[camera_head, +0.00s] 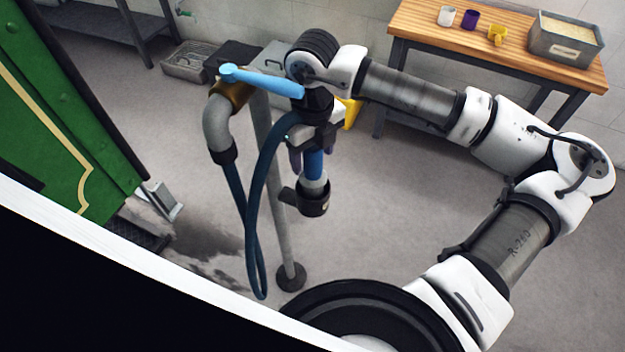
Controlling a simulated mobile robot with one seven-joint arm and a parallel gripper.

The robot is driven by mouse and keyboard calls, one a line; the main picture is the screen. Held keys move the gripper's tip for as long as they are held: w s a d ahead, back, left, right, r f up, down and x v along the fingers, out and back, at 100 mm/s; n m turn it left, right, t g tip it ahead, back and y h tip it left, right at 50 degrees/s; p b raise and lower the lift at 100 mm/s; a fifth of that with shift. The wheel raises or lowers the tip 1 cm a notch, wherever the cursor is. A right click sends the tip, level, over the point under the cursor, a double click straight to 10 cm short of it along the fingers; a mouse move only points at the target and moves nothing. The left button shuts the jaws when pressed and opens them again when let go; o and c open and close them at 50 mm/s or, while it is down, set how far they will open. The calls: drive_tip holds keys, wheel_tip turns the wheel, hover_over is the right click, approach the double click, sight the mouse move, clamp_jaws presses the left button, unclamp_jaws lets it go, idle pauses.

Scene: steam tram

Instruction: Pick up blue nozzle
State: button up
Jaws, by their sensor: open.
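The blue nozzle (314,165) hangs upright beside a grey standpipe (263,130), with a grey band and a wide black end (314,204) at the bottom. A dark blue hose (250,215) loops down from the pipe's bent outlet and back up towards the nozzle's top. My gripper (312,152) points down at the nozzle, its dark fingers open around or in front of the blue body. I cannot tell whether they touch it. The nozzle's upper part is hidden behind my wrist and gripper.
A light blue lever (262,81) on the standpipe reaches close to my wrist. A green tram side (55,120) stands at left. At the back right, a wooden workbench (425,25) holds cups and a grey bin (566,40). The floor right of the nozzle is clear.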

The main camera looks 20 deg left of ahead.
drive_tip(key=shift+f, duration=1.1)
clamp_jaws()
